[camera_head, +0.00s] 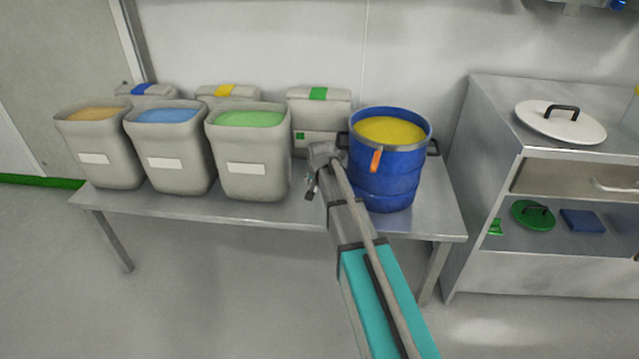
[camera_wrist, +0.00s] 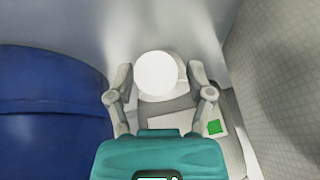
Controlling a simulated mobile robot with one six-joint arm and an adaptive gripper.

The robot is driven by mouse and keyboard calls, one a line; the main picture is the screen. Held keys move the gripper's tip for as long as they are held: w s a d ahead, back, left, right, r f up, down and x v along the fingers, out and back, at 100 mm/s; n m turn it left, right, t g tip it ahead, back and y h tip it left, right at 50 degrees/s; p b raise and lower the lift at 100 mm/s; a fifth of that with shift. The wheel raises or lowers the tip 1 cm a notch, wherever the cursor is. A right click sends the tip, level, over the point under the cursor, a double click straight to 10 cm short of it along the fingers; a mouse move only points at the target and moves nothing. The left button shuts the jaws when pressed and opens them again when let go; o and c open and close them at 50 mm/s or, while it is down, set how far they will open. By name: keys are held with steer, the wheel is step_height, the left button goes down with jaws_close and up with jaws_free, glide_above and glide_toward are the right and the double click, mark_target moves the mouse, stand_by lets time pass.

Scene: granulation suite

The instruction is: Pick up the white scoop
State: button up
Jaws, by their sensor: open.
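In the wrist view a white round shape, which I take to be the white scoop (camera_wrist: 157,73), lies between the two fingers of my gripper (camera_wrist: 162,78). The fingers are apart, one on each side of it. I cannot tell whether they touch it. The scoop's lower part is unclear. In the head view my gripper (camera_head: 313,187) is over the steel bench, between the green-powder bin and the blue drum. The scoop cannot be made out in that view; my arm may hide it.
The blue drum (camera_head: 388,186) of yellow powder stands close right of my gripper; it fills the left of the wrist view (camera_wrist: 50,120). The green-powder bin (camera_head: 252,150) stands close left. A lidded bin (camera_head: 338,108) is behind. The bench (camera_head: 290,210) has bare room in front.

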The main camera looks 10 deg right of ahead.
steer(key=shift+w+f, duration=0.15)
steer(key=shift+f, duration=0.15)
steer(key=shift+c, duration=0.2)
jaws_close()
stand_by(0.3)
